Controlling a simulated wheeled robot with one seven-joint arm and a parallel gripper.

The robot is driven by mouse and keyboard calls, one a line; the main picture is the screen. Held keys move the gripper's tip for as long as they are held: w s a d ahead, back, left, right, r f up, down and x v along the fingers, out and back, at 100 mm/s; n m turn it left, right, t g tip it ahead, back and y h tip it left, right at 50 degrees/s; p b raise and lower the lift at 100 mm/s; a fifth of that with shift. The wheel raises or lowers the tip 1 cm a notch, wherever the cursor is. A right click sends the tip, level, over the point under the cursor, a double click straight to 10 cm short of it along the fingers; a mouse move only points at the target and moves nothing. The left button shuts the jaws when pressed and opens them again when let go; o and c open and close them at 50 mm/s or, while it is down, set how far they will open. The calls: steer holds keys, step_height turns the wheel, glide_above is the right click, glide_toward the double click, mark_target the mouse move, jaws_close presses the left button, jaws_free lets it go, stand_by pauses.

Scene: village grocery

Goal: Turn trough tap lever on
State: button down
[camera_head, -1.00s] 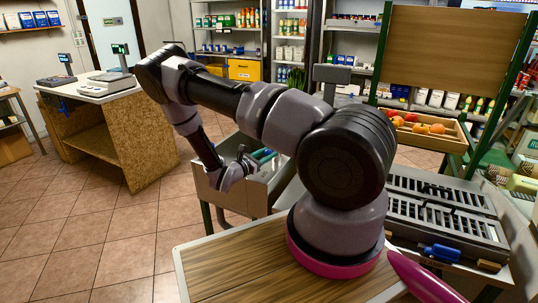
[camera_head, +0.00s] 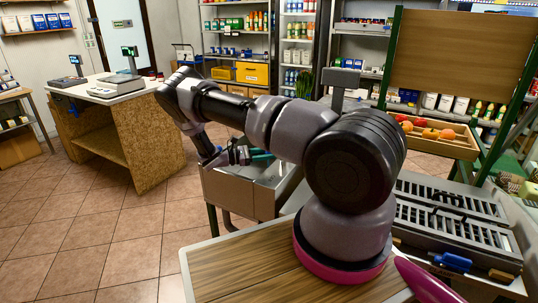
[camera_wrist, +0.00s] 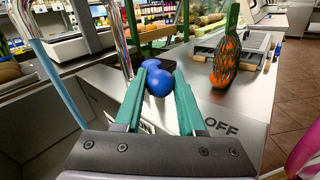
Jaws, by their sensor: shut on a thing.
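The tap lever's round blue knob (camera_wrist: 159,83) sits between the two green fingers of my gripper (camera_wrist: 160,95) in the wrist view, and the gripper is shut on it. A second blue rounded part (camera_wrist: 150,65) shows just behind. The word OFF is printed on the metal surface to the right of the fingers. In the head view my gripper (camera_head: 240,156) is at the metal trough (camera_head: 240,192), over its far left side. The lever cannot be made out there.
A chrome pipe (camera_wrist: 128,45) rises left of the knob in the wrist view. A net bag of orange produce (camera_wrist: 227,60) stands on the metal top to the right. In the head view a wooden counter (camera_head: 135,145) stands left, with open tiled floor before it.

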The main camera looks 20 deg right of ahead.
steer(key=shift+w, duration=0.1)
stand_by(0.3)
steer(key=c, duration=0.5)
jaws_free()
steer(key=a, duration=0.3)
steer(key=w+a, duration=0.1)
steer(key=a, duration=0.3)
steer(key=w+a, duration=0.1)
steer(key=a, duration=0.2)
steer(key=shift+w+a, duration=0.1)
steer(key=shift+a, duration=0.2)
